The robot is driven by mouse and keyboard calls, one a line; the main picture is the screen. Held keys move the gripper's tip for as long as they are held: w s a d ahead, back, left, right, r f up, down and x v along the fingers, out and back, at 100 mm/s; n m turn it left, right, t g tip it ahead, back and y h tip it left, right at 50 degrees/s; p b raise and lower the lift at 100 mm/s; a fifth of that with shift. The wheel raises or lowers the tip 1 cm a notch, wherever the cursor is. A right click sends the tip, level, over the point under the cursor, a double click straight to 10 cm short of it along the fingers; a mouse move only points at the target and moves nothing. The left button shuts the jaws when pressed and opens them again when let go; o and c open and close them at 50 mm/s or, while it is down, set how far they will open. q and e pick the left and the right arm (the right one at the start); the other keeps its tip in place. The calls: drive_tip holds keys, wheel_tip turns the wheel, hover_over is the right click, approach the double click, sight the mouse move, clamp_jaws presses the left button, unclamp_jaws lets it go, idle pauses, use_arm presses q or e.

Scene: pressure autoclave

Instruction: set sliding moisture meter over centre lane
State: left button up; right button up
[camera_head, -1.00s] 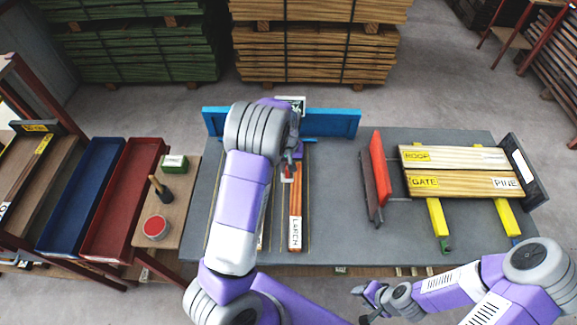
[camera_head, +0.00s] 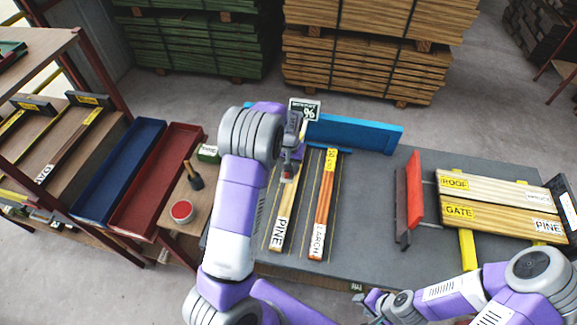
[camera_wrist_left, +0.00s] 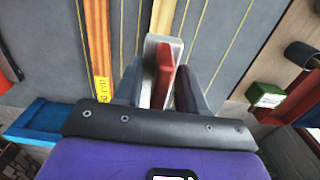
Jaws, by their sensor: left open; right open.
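The moisture meter has a % sign (camera_head: 304,108) at the blue rail and a red handle on a pale plate. In the left wrist view the red handle (camera_wrist_left: 165,72) stands between my left fingers, over or very near the pine board. My left gripper (camera_wrist_left: 158,92) is open around the handle; whether a finger touches it I cannot tell. My left arm hides part of the meter in the head view. A PINE board (camera_head: 283,218) and a LARCH board (camera_head: 322,210) lie in marked lanes. An empty lane (camera_wrist_left: 215,50) shows beside the pine. My right gripper (camera_head: 368,303) is open, empty, at the front edge.
The blue rail (camera_head: 360,135) runs along the back of the grey table (camera_head: 375,220). A red upright plate (camera_head: 414,188) and a rack of labelled boards (camera_head: 490,207) stand right. Blue (camera_head: 118,165) and red (camera_head: 155,185) trays, a red-topped tin (camera_head: 182,211) and a green box (camera_head: 208,153) are left.

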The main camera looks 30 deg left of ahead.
use_arm(q)
wheel_tip(320, 180, up, 8)
drive_tip(key=shift+f, duration=0.2)
idle(0.4)
idle(0.4)
